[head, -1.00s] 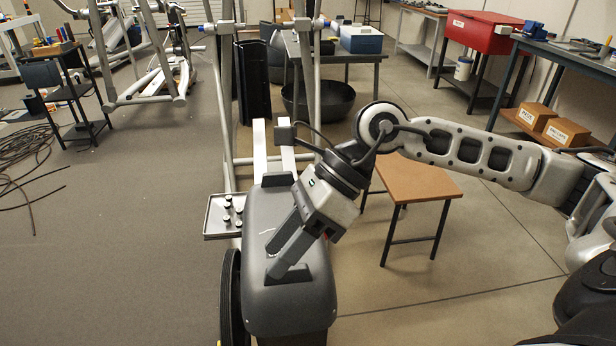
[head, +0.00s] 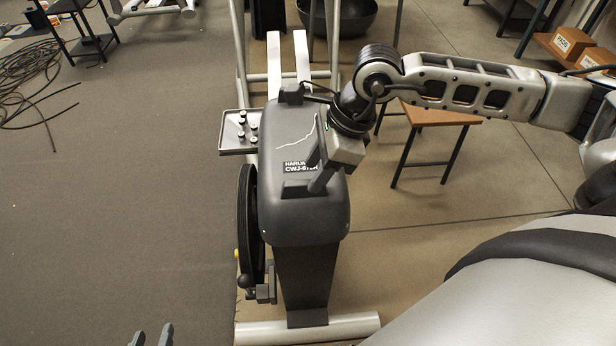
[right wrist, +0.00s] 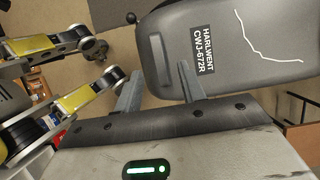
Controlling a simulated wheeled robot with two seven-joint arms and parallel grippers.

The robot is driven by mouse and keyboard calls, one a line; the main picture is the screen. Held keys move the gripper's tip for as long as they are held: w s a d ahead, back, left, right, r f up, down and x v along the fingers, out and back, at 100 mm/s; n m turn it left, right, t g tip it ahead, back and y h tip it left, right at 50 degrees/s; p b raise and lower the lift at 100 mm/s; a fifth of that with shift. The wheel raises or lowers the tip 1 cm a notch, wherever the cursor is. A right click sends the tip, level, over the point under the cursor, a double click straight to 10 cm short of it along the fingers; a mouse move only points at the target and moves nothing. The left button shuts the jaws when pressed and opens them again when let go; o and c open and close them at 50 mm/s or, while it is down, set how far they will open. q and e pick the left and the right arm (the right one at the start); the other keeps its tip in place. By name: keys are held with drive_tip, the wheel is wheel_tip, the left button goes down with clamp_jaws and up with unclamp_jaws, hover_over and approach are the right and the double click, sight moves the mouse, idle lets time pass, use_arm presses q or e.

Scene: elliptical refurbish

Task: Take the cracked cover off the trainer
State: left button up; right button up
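The trainer's cover (head: 290,215) is a dark grey rounded housing with a jagged white crack line on top. It sits on the dark upright column of the trainer (head: 303,275). Its label reads HARLWENT CWJ-672R in the right wrist view (right wrist: 235,60). A raised dark grip (head: 298,188) stands near its front end. My right gripper (head: 321,165) is open over the cover's right side. In the right wrist view its fingers (right wrist: 160,78) are apart, with the dark grip beyond the gap between them. My left gripper (head: 152,337) shows only its two separated fingertips at the bottom edge, away from the trainer.
A small tray (head: 237,148) with several knobs or bolts is left of the cover. A black wheel (head: 250,225) and pedal are at the trainer's left side. A low brown bench (head: 430,115) stands to the right. Cables (head: 25,75) lie on the floor at far left.

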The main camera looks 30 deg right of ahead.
sight(307, 182)
drive_tip(key=shift+x, duration=2.15)
clamp_jaws()
